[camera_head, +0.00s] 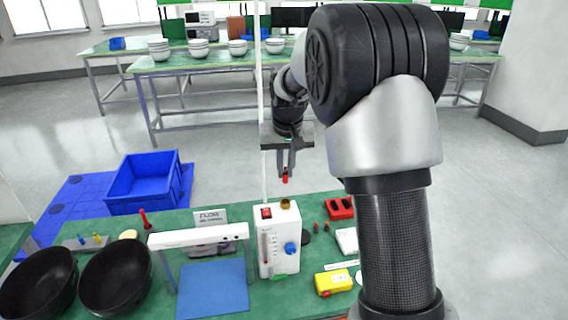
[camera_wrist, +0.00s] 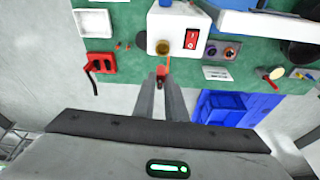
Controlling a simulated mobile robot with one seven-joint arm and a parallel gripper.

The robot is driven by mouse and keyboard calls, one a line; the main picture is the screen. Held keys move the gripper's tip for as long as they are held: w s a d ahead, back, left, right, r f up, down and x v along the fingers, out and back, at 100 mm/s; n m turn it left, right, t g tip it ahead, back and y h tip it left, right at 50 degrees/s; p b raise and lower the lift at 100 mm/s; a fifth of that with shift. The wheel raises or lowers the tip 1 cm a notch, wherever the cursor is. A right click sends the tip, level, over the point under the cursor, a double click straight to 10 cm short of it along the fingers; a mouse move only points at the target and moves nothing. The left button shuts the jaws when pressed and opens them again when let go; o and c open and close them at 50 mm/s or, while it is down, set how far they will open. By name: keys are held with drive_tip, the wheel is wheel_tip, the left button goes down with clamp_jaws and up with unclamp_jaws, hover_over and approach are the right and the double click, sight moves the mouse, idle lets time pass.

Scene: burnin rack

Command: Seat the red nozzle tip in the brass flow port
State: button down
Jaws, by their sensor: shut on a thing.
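My gripper (camera_head: 286,168) is shut on the small red nozzle tip (camera_head: 285,177), which points down from between the fingertips. In the wrist view, the fingertips (camera_wrist: 161,80) hold the red nozzle tip (camera_wrist: 161,70) just short of the brass flow port in the picture. The brass flow port (camera_head: 286,204) is a short round fitting on top of a white flow unit (camera_head: 266,250). The port (camera_wrist: 164,47) also shows in the wrist view. In the head view the tip is above the port, apart from it.
The white unit has a red switch (camera_head: 266,213) and blue knob (camera_head: 291,248). A red holder (camera_head: 341,207) stands right of it. A white frame (camera_head: 197,236) over a blue mat (camera_head: 212,288), and black bowls (camera_head: 115,277), are left. A blue crate (camera_head: 143,182) lies beyond the green bench.

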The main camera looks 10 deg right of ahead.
sight(286, 180)
drive_tip(key=shift+s, duration=0.15)
drive_tip(key=shift+f, duration=0.1)
drive_tip(key=shift+f+b, duration=2.05)
drive_tip(key=shift+f, duration=0.75)
drive_tip(key=shift+f+b, duration=0.85)
drive_tip(key=shift+f, duration=0.45)
drive_tip(key=c, duration=1.7)
unclamp_jaws()
drive_tip(key=shift+d, duration=0.1)
drive_tip(key=shift+r, duration=0.15)
drive_tip(key=shift+v, duration=8.55)
